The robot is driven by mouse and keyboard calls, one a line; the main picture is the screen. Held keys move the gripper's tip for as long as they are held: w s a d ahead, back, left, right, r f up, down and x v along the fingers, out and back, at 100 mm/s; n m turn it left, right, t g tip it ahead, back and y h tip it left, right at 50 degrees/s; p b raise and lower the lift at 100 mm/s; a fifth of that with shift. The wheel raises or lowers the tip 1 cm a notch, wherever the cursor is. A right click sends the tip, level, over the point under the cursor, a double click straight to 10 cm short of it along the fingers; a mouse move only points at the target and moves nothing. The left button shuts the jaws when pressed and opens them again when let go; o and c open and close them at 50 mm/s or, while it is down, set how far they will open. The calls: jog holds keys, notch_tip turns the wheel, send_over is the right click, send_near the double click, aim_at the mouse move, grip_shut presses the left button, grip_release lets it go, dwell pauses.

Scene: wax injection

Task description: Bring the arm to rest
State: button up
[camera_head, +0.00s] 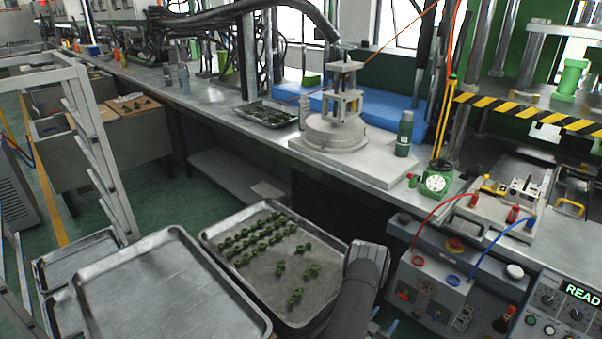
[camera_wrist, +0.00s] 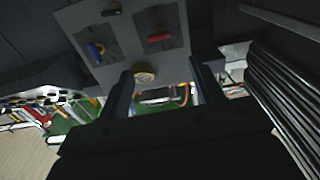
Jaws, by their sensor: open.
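My arm (camera_head: 360,280) rises at the lower middle of the head view, between the tray of green parts and the control box. In the wrist view my gripper (camera_wrist: 162,82) is open, with its two dark fingers apart and nothing between them. The fingers point toward a grey panel (camera_wrist: 122,40) with blue and red fittings; I cannot tell the gap to it. In the head view the gripper is not clearly visible.
A tray (camera_head: 318,318) holds several green parts. An empty tray (camera_head: 170,290) is at its left. A control box (camera_head: 430,284) with red and blue cables stands close right of my arm. A press (camera_head: 500,200) and the workbench (camera_head: 225,103) lie behind.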

jog(key=x, duration=1)
jog(key=shift+w+d, duration=0.25)
jog(key=shift+d, duration=0.05)
jog(key=v, duration=1.7)
jog(key=x, duration=1.7)
jog(key=shift+w+d, duration=0.1)
jog(key=shift+m, duration=0.9)
jog(key=v, duration=1.8)
jog(key=n, duration=0.7)
send_near(402, 297)
jog(key=x, duration=0.5)
jog(key=shift+w+a+f, duration=0.1)
jog(key=shift+w+a, duration=0.15)
jog(key=shift+w, duration=0.15)
jog(key=shift+w+d+n, duration=0.55)
jog(key=shift+d+n, duration=0.1)
jog(key=shift+n, duration=0.05)
